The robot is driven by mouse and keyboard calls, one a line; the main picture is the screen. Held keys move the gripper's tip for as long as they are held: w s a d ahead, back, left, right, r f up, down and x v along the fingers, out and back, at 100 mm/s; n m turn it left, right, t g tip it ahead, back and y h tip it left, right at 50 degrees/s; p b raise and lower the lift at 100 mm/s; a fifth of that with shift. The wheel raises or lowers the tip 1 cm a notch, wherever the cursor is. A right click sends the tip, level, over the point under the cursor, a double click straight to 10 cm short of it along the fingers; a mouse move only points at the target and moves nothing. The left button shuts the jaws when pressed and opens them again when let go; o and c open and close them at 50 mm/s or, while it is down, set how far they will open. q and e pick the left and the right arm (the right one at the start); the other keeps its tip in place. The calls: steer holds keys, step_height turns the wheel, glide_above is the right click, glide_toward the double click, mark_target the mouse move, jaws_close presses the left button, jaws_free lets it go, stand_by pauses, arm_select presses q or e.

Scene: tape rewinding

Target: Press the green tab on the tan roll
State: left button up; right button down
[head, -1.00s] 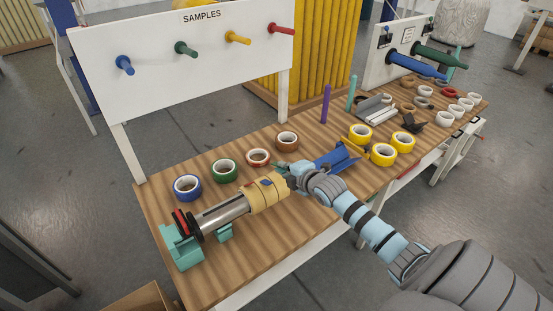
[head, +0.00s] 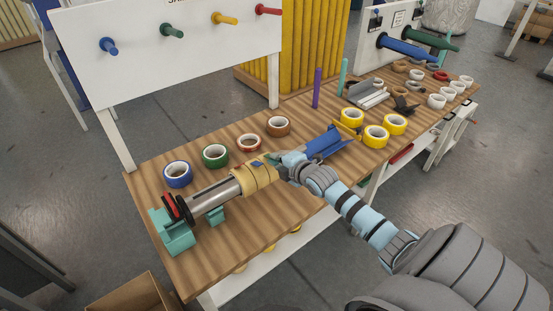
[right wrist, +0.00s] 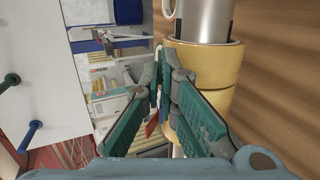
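The tan roll (head: 250,180) sits around a grey metal cylinder held in a teal stand (head: 176,232) at the left end of the workbench. It shows large in the right wrist view (right wrist: 205,65). A small dark bluish patch (head: 257,164) shows on its upper side in the head view; I cannot tell whether this is the green tab. My right gripper (head: 277,161) is at the roll's right end, close to its upper side. In the right wrist view its teal fingers (right wrist: 161,62) converge with tips together beside the roll, holding nothing visible. My left gripper is out of view.
Yellow rolls (head: 376,136) lie to the right, near a blue object (head: 328,143).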

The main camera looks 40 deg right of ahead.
steer(key=shift+w+f, duration=0.1)
steer(key=shift+f, duration=0.1)
steer(key=shift+f+b, duration=0.25)
steer(key=shift+b, duration=0.1)
stand_by(0.4)
steer(key=c, duration=1.7)
jaws_free()
steer(key=v, duration=1.2)
